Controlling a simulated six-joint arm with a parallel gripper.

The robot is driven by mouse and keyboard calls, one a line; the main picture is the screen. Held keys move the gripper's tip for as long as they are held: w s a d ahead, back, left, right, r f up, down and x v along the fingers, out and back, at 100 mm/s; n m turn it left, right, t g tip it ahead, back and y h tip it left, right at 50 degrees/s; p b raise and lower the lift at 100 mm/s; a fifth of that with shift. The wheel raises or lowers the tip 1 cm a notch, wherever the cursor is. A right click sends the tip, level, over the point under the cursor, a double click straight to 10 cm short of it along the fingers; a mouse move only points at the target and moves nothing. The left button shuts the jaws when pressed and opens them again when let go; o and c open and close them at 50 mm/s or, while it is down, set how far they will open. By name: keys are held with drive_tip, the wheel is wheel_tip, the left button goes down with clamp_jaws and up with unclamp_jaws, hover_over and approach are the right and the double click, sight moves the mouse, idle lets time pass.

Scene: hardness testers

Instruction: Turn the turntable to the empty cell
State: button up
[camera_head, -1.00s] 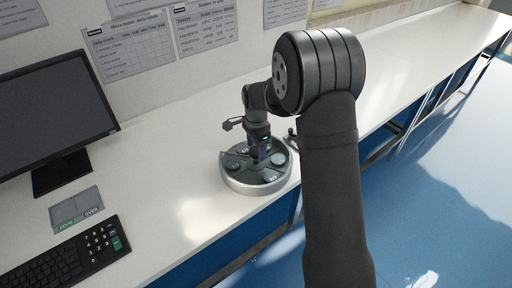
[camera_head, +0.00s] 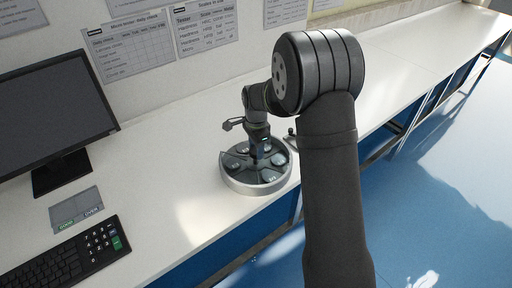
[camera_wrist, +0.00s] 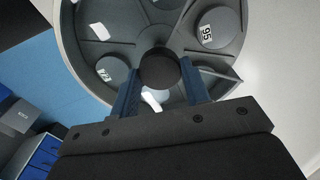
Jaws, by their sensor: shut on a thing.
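The turntable (camera_head: 232,181) is a round grey tray with a silver rim on the bench, divided into cells by thin walls. Several grey discs with white number labels lie in its cells. In the wrist view, one disc (camera_wrist: 218,27) reads 95 and another disc (camera_wrist: 112,70) sits left of the hub. A cell (camera_wrist: 92,14) at the upper left shows a small white tag and no clear disc. My gripper (camera_wrist: 160,82) is over the turntable's centre, its blue fingers shut on the dark round knob (camera_wrist: 158,67). In the head view the arm hides part of the turntable.
A monitor (camera_head: 55,115), a keyboard (camera_head: 62,268) and a small grey pad (camera_head: 76,208) stand to the left. The white bench (camera_head: 165,200) between them and the turntable is clear. Paper charts (camera_head: 130,45) hang on the wall behind.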

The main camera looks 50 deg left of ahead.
drive_tip(key=shift+m, duration=5.9)
drive_tip(key=o, duration=1.4)
wheel_tip(320, 180, up, 18)
drive_tip(key=shift+f, duration=0.25)
